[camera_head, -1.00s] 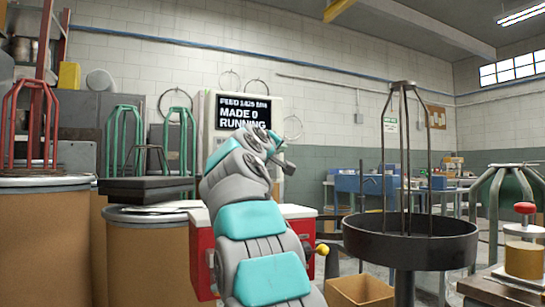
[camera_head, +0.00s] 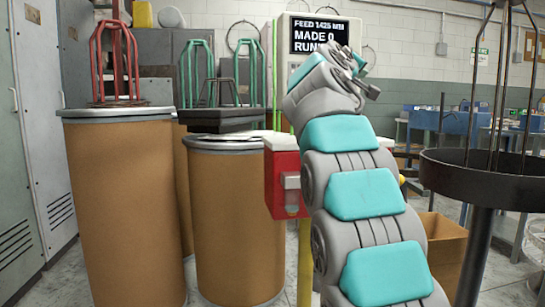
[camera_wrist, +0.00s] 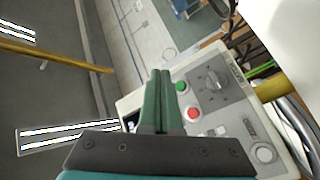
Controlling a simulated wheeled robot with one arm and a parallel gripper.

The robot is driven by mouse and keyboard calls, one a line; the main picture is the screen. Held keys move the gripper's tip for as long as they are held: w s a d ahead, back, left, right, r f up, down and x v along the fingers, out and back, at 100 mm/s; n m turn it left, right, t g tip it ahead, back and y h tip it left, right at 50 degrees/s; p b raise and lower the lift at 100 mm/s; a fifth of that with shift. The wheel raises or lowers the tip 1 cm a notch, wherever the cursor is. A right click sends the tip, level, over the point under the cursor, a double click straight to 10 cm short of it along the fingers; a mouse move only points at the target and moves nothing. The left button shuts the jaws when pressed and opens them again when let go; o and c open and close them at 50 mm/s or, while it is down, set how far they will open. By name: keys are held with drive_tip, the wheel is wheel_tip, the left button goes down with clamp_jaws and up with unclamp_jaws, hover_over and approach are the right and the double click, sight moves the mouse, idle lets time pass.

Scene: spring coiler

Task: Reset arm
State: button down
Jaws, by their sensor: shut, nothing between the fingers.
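My arm rises in the right half of the head view, and its end with my gripper (camera_head: 370,90) points up and to the right in front of the coiler's screen. In the wrist view my gripper (camera_wrist: 161,75) has its two green fingers pressed together with nothing between them. Beyond the fingers is a grey control panel (camera_wrist: 235,125) with a green button (camera_wrist: 181,87), a red button (camera_wrist: 194,114) and a dark knob (camera_wrist: 212,84). I cannot tell whether the fingers touch the panel. The screen (camera_head: 315,37) reads feed 1425 mm, made 0; its last line is partly hidden by my arm.
Brown drums (camera_head: 125,205) with red and green wire stands are at left. A red box (camera_head: 284,183) and a yellow post (camera_head: 304,265) stand beside my arm. A black round tray (camera_head: 480,180) on a pedestal is close at right. Grey lockers (camera_head: 40,130) line the left edge.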

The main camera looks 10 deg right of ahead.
drive_tip(key=s+a+f+g+y+p, duration=0.2)
drive_tip(key=s+f, duration=0.3)
drive_tip(key=f, duration=0.4)
drive_tip(key=s+a+f+g+y+p, duration=0.1)
drive_tip(key=s+a+f+g+y, duration=0.2)
drive_tip(key=f, duration=0.6)
drive_tip(key=s+a+f+g+y+p, duration=0.1)
drive_tip(key=s+f+g+y+p, duration=0.1)
drive_tip(key=s+f, duration=0.55)
drive_tip(key=s+a+f+g+y+p, duration=0.1)
drive_tip(key=s+a+f, duration=0.3)
drive_tip(key=s+f, duration=0.4)
drive_tip(key=s+a+f+g+y+p, duration=0.2)
drive_tip(key=s+f, duration=0.6)
drive_tip(key=s, duration=0.7)
drive_tip(key=s+a+f+m+g+y+p, duration=0.1)
drive_tip(key=s+a+f+g+y, duration=0.2)
drive_tip(key=s, duration=0.8)
drive_tip(key=a+f+g, duration=0.2)
drive_tip(key=a+f, duration=0.2)
drive_tip(key=f, duration=0.1)
drive_tip(key=shift+s+a, duration=0.15)
